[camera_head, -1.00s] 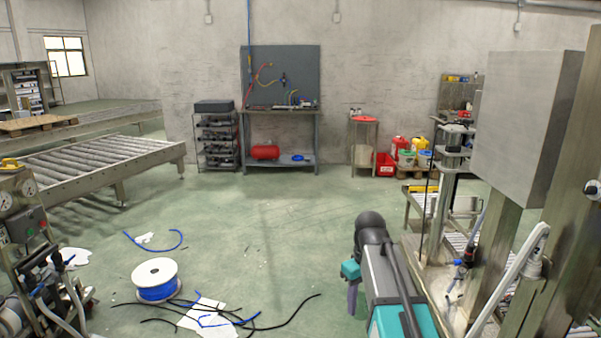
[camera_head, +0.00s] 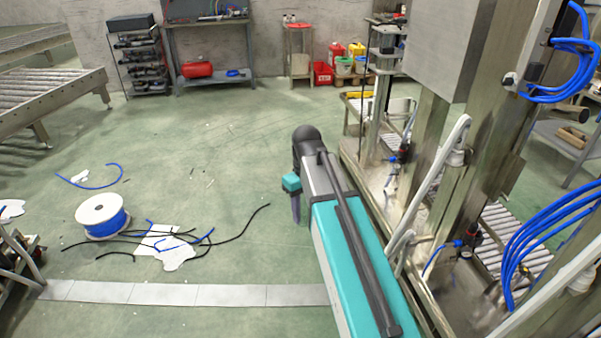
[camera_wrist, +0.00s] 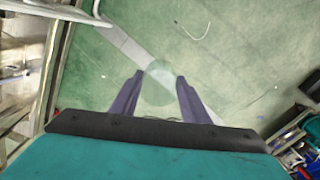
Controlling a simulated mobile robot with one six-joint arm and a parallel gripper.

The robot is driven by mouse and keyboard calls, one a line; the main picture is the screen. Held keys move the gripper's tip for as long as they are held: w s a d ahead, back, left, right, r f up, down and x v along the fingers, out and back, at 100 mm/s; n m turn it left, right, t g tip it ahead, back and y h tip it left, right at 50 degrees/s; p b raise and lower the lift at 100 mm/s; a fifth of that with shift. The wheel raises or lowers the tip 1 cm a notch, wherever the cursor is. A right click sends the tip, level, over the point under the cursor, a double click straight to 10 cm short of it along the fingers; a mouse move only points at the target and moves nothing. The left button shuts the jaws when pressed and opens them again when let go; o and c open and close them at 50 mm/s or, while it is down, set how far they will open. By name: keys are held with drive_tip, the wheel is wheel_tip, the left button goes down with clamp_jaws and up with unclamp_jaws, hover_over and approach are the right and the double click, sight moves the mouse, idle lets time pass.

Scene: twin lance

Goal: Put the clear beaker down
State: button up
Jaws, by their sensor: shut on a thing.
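The clear beaker (camera_wrist: 158,92) shows in the wrist view as a faint, see-through round shape between the two dark fingers of my gripper (camera_wrist: 162,80). My gripper is shut on it, and green floor shows through and around it. In the head view my gripper (camera_head: 296,207) hangs at the far end of my teal arm, left of the steel machine. I cannot make out the beaker there. No surface is seen touching the beaker.
The steel machine frame (camera_head: 430,150) with blue hoses stands close on the right. A blue cable spool (camera_head: 103,215), loose cables and paper lie on the floor at left. A roller conveyor (camera_head: 50,95) stands at far left. Open green floor lies between.

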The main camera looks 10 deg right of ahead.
drive_tip(key=s+f+m, duration=0.4)
drive_tip(key=s+f, duration=0.1)
drive_tip(key=f, duration=0.4)
drive_tip(key=shift+s+f+m, duration=0.25)
drive_tip(key=shift+f+m, duration=0.05)
drive_tip(key=shift+f, duration=0.1)
drive_tip(key=shift+s, duration=0.1)
